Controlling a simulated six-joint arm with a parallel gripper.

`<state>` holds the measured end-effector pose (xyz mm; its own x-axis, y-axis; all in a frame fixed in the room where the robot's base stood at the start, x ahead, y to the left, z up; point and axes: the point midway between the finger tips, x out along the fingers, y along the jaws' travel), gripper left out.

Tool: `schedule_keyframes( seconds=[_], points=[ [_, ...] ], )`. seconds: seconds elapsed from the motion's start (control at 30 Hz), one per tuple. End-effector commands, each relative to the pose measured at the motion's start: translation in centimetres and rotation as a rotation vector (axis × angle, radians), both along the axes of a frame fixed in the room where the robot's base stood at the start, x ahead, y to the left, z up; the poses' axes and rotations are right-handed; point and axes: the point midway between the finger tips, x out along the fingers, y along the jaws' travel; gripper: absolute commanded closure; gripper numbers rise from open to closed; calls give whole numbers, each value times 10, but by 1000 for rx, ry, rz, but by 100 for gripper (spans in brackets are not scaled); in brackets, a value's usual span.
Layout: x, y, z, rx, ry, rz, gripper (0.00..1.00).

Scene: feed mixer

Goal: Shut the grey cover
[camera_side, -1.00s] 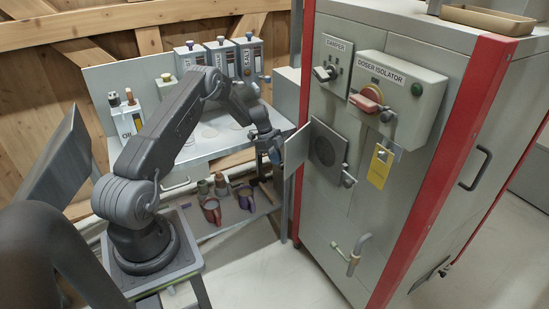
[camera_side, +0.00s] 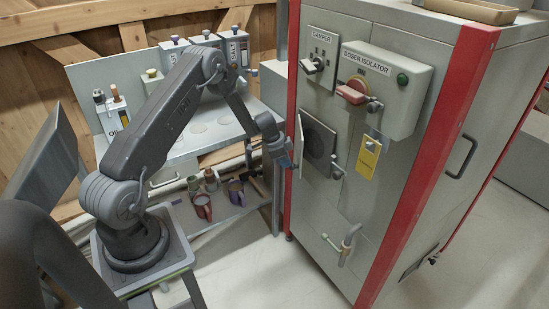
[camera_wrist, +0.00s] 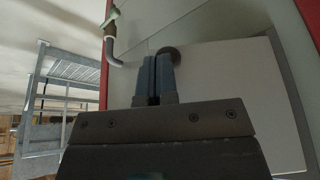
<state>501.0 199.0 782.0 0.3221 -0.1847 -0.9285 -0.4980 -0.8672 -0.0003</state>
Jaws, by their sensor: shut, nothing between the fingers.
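The grey cover (camera_side: 299,147) is a flat plate hinged at the left of a square opening on the cabinet front. It stands open, seen almost edge-on in the side view. In the wrist view the shut fingertips (camera_wrist: 157,60) lie in front of a pale plate (camera_wrist: 225,95), probably the cover, with a dark round knob (camera_wrist: 169,55) by the tips. I cannot tell whether they touch.
A latch handle (camera_side: 337,168) is right of the opening. The damper switch (camera_side: 314,65) and doser isolator box (camera_side: 383,90) sit above, with a yellow tag (camera_side: 368,157) below the box. A pipe handle (camera_side: 347,243) sticks out lower down. Mugs (camera_side: 203,206) stand on a low shelf left.

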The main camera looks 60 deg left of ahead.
Motion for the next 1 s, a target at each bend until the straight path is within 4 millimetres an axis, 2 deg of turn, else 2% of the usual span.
schedule_keyframes(
  seconds=[0.03, 0.17, 0.4, 0.7, 1.0],
  points=[
    [5, -8, 0, 0, 1, 42, 100],
    [19, -22, 0, 0, 0, 162, 100],
    [43, -39, -1, 0, 0, 165, 100],
    [63, -50, -1, -1, 0, 163, 100],
    [71, -52, 0, 0, -1, 165, 100]
  ],
)
